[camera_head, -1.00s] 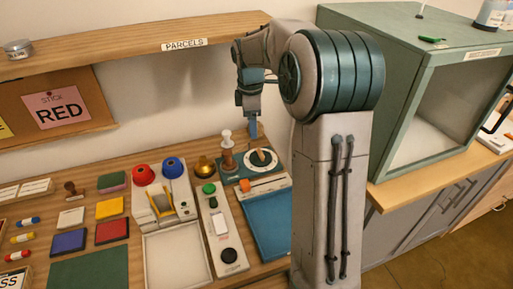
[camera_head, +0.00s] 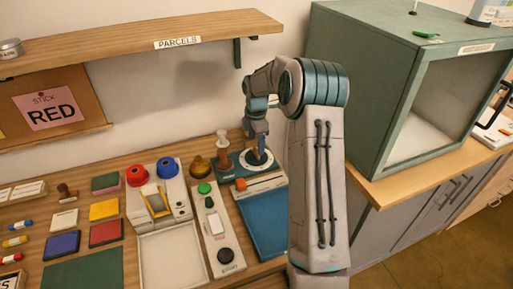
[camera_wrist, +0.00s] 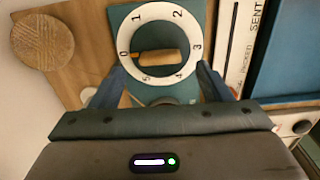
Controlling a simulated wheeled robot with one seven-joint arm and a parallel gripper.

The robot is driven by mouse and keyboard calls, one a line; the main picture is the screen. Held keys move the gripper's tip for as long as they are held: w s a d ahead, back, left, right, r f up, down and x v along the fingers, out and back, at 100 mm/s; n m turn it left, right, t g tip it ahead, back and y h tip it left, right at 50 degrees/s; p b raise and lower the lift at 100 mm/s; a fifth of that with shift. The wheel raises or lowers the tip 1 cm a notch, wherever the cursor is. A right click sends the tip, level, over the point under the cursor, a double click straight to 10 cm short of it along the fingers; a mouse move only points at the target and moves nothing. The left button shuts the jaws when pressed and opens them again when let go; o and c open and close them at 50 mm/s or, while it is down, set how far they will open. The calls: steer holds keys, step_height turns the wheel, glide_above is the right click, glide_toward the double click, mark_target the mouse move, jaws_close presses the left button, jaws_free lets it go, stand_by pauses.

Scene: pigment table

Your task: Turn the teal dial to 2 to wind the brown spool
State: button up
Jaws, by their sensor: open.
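The teal dial unit (camera_head: 232,173) stands at the back of the table. Its white number ring (camera_head: 268,166) also shows in the wrist view (camera_wrist: 194,25), marked 0 to 5. A tan bar-shaped knob (camera_wrist: 157,58) lies across the ring's centre, its orange-tipped end toward the 0. My gripper (camera_head: 258,153) is low over the dial, fingers pointing down. In the wrist view my gripper (camera_wrist: 160,70) is open, one finger on each side of the knob, with no clear grip on it.
A shelf (camera_head: 120,41) hangs above; a green cabinet (camera_head: 370,110) stands right.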

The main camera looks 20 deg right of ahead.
mark_target(256, 150)
steer(key=shift+f, duration=1.8)
steer(key=c, duration=1)
steer(key=shift+m, duration=0.3)
